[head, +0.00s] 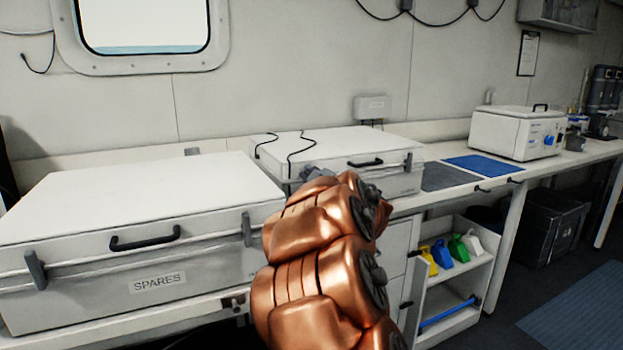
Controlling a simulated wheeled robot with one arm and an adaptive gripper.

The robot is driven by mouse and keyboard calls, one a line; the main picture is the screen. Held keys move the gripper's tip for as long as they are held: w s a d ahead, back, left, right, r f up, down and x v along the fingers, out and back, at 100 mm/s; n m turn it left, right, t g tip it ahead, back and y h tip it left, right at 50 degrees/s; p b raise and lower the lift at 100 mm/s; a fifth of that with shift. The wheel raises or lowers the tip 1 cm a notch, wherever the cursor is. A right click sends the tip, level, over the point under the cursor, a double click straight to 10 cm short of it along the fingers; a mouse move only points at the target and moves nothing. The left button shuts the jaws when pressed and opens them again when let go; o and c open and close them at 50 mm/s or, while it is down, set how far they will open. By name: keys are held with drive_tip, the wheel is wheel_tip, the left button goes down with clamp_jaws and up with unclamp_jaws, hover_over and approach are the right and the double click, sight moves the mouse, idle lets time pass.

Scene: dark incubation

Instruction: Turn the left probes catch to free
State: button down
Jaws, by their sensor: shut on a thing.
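The probes case appears to be the white lidded case (345,145) behind my copper arm; no label on it can be read. Its dark front handle (366,162) and right catch (408,160) show. My gripper (314,173) shows only as a small grey part above the arm, at the left of this case's front. It is shut on what appears, from its place, to be the left catch. The catch itself and the fingertips are hidden, so I cannot tell which way the catch is turned.
A white case labelled SPARES (158,283) with two grey catches stands at the left. Blue mats (478,166) and a white bath unit (515,132) lie further right on the bench. A shelf (455,272) with coloured scoops is below.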

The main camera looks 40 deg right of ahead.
drive_tip(key=n+b, duration=0.1)
drive_tip(key=n, duration=0.1)
drive_tip(key=f+n+b, duration=0.1)
drive_tip(key=n, duration=0.2)
drive_tip(key=n+b, duration=0.2)
drive_tip(key=shift+w+a+f+n, duration=0.1)
drive_tip(key=shift+a+f+n, duration=0.2)
drive_tip(key=shift+f+n, duration=0.1)
drive_tip(key=shift+n, duration=0.3)
drive_tip(key=c, duration=1.2)
unclamp_jaws()
drive_tip(key=shift+o, duration=0.2)
drive_tip(key=v, duration=1.2)
drive_tip(key=shift+a, duration=0.1)
